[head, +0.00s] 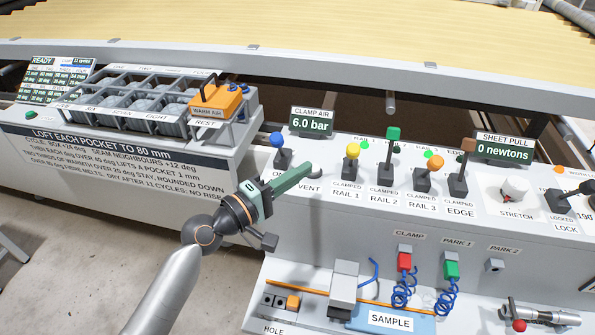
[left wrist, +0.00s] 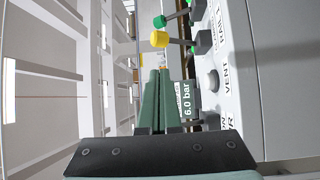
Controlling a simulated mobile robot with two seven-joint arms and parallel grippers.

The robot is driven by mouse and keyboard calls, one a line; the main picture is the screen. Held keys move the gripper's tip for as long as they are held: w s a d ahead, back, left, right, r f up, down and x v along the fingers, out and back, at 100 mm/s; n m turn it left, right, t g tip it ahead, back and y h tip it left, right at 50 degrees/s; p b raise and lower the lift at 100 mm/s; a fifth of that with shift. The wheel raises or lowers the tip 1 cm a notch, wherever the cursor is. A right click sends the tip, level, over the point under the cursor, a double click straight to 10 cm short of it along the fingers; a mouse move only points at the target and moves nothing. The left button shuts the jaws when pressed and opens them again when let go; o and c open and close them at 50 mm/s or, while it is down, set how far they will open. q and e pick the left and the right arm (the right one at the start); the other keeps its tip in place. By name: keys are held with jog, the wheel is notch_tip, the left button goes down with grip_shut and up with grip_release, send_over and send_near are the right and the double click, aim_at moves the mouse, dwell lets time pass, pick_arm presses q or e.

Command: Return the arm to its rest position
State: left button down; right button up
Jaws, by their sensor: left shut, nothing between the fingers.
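My left arm comes in from the bottom left of the head view. My left gripper (head: 308,168) has green fingers and is shut and empty. Its tips are in front of the control panel (head: 330,205), close to the pale round VENT knob (head: 316,171) in the picture. I cannot tell from the head view whether they touch. In the left wrist view the closed fingers (left wrist: 157,98) point up the picture, and the grey VENT knob (left wrist: 211,81) stands to their right, apart from them. My right gripper is not in view.
Levers with blue (head: 277,141), yellow (head: 352,150) and green (head: 393,133) knobs stand up from the panel near the gripper. The clamp air display (head: 311,122) reads 6.0 bar. A lower shelf holds a SAMPLE pad (head: 390,321) and coiled blue hoses. Bare floor (head: 80,260) lies to the left.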

pick_arm(q)
jog(key=shift+s+a, duration=0.3)
jog(key=shift+s, duration=0.05)
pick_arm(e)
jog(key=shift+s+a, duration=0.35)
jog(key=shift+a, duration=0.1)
pick_arm(q)
jog(key=s+a+f+m+y+p, duration=0.1)
jog(key=s+a+f+m+y, duration=0.25)
jog(key=f, duration=0.55)
jog(key=s+a+f+m+y+p, duration=0.1)
jog(key=s+a+f+y, duration=0.25)
jog(key=s+f, duration=0.4)
jog(key=s+a+f+m+g+y, duration=0.1)
jog(key=s+a+f+m+y, duration=0.1)
jog(key=s+a+f+m, duration=0.1)
jog(key=s+a+f+m+g+y+p, duration=0.1)
jog(key=s+a+f, duration=0.4)
jog(key=s, duration=0.5)
notch_tip(320, 180, down, 2)
jog(key=shift+a+f+m+g+y, duration=0.1)
jog(key=shift+a+m+g+y, duration=0.3)
jog(key=shift+m, duration=0.75)
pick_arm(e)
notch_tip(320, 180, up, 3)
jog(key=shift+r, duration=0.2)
pick_arm(q)
jog(key=shift+d, duration=0.25)
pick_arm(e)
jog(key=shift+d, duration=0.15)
